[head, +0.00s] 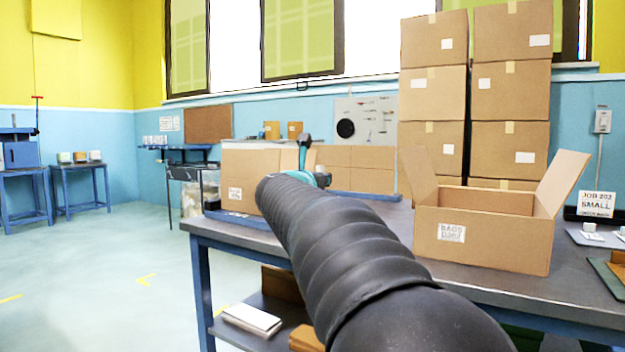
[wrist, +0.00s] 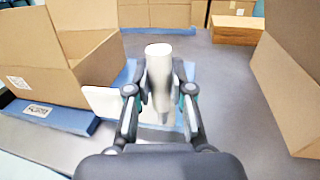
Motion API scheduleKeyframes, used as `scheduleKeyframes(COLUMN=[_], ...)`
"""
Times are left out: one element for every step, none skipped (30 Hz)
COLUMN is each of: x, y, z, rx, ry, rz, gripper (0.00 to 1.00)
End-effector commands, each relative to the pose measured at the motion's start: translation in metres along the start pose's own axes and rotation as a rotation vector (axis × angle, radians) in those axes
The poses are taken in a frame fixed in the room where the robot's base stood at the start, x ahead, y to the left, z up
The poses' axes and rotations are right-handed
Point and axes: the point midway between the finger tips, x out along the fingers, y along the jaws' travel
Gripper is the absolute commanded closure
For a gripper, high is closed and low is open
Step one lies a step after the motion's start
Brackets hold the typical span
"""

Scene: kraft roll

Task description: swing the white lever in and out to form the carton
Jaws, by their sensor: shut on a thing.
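My gripper (wrist: 159,68) is shut on the white lever (wrist: 158,92), a pale upright post with a rounded top, in the middle of the wrist view. In the head view my gripper (head: 306,160) shows above the table, with my dark arm sleeve in front, and the lever is hidden there. The carton (wrist: 45,62) stands left of the lever on a blue base (wrist: 75,122), its top open in the wrist view. It also shows in the head view (head: 232,172), partly covered by my arm. A white plate (wrist: 103,102) stands between the carton and the lever.
An open carton labelled BAGS D202 (head: 485,240) stands on the table (head: 390,222) to the right, its flaps spread. Small brown boxes (head: 358,165) and tall stacked cartons (head: 510,90) are behind. Bare tabletop (wrist: 238,95) lies right of the lever.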

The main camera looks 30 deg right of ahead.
Motion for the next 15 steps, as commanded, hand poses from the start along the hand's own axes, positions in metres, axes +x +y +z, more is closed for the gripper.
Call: scheduleKeyframes(x=[-0.0010,-0.0009,-0.0009,-0.0009,-0.0009,-0.0008,-0.0008,-0.0008,-0.0008,-0.0008,-0.0008,-0.0008,-0.0008,-0.0008,-0.0005], y=[0.0049,0.0045,0.0041,0.0040,0.0038,0.0038,0.0037,0.0037,0.0037,0.0037,0.0037,0.0036,0.0037,0.0034,0.0027], z=[0.0026,0.0026,0.0027,0.0028,0.0028,0.0029,0.0030,0.0030,0.0031,0.0031,0.0032,0.0033,0.0033,0.0033,0.0031], rx=[0.000,0.000,0.000,0.000,0.000,0.000,0.000,0.000,0.000,0.000,-0.001,0.000,-0.001,-0.001,-0.001], ry=[-0.004,-0.004,-0.004,-0.004,-0.004,-0.004,-0.004,-0.005,-0.005,-0.005,-0.005,-0.005,-0.005,-0.005,-0.005], rz=[0.012,0.010,0.008,0.007,0.007,0.007,0.007,0.007,0.007,0.007,0.007,0.007,0.007,0.006,0.005], gripper=[1.00,1.00,1.00,1.00,1.00,1.00,1.00,1.00,1.00,1.00,1.00,0.76,0.69,0.61,0.53])
